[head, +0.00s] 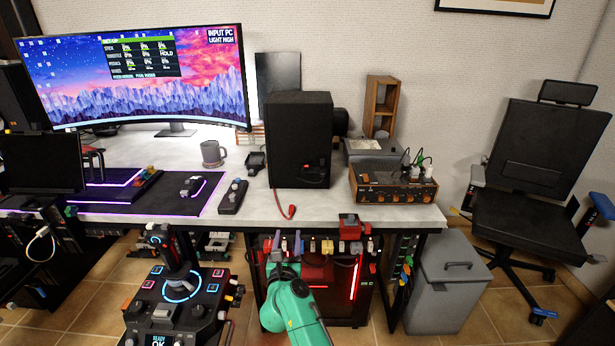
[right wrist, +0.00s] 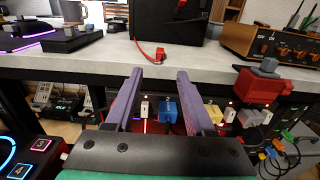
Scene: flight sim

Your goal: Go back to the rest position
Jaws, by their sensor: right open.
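My right gripper (head: 284,246) is in front of the desk's front edge, at the lower middle of the head view, on the end of my green arm. In the right wrist view its two purple fingers (right wrist: 163,95) stand apart with nothing held between them. Behind the fingers, under the desk edge, are small connectors, one of them blue (right wrist: 168,108). My left gripper is not in view.
A desk (head: 330,212) holds a curved monitor (head: 130,80), a mug (head: 213,153), a black speaker (head: 299,140) and a wooden control box (head: 392,186). A joystick console (head: 178,300) stands left of my arm. A grey bin (head: 445,290) and a chair (head: 530,170) are at right.

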